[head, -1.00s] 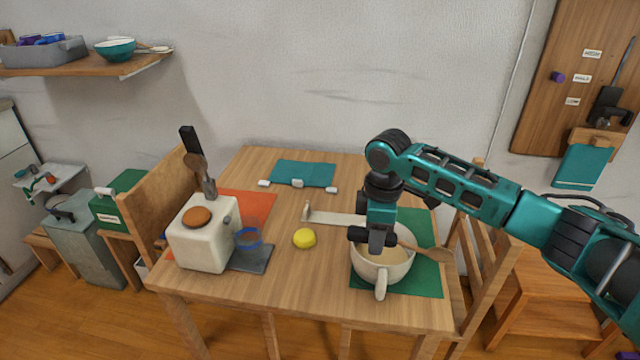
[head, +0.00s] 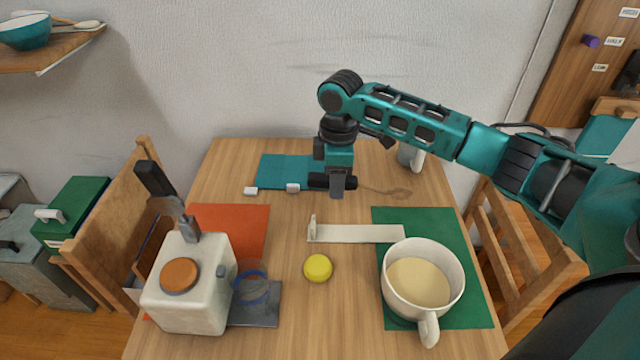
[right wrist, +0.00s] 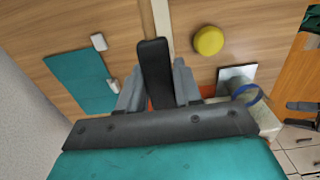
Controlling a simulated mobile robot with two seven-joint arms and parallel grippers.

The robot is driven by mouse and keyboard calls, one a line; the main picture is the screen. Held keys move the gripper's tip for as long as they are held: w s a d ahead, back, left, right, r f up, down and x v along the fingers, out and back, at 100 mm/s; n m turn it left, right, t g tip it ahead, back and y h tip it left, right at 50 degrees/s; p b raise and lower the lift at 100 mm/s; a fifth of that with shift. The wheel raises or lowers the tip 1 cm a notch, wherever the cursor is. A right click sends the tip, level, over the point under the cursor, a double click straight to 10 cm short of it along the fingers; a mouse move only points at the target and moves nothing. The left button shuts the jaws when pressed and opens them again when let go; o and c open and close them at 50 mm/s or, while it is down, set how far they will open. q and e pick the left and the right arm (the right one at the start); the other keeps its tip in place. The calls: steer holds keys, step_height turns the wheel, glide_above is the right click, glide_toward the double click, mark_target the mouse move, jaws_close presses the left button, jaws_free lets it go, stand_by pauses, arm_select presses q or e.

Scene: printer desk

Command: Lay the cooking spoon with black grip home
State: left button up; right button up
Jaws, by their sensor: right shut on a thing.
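My right gripper (head: 337,188) is shut on the black grip of the cooking spoon (head: 400,193). The grip lies across the fingers, and the wooden bowl end points right, low-contrast against the table. The black grip (right wrist: 155,75) shows between the fingers in the right wrist view, where the bowl end cannot be made out. The gripper is at the front right corner of a teal mat (head: 275,171); its height above the table is hard to tell. Small white blocks (head: 293,188) stand along the mat's front edge. My left gripper is not in view.
A white pot (head: 428,328) with pale contents stands on a green mat (head: 465,240). A cream strip (head: 360,233) and yellow object (head: 318,268) lie mid-table. A white canister (head: 190,310) and glass (head: 250,285) stand front left. A grey mug (head: 412,157) is partly behind my arm.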

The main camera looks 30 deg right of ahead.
steer(key=shift+w+f, duration=0.2)
steer(key=shift+f, duration=0.35)
steer(key=shift+w+f, duration=0.15)
steer(key=shift+f, duration=0.35)
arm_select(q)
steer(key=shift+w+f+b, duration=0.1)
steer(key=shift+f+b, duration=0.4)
arm_select(e)
steer(key=f, duration=0.5)
steer(key=shift+s, duration=0.25)
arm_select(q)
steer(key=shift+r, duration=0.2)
arm_select(e)
steer(key=shift+r, duration=0.15)
steer(key=shift+f+b, duration=0.35)
steer(key=shift+f, duration=1.8)
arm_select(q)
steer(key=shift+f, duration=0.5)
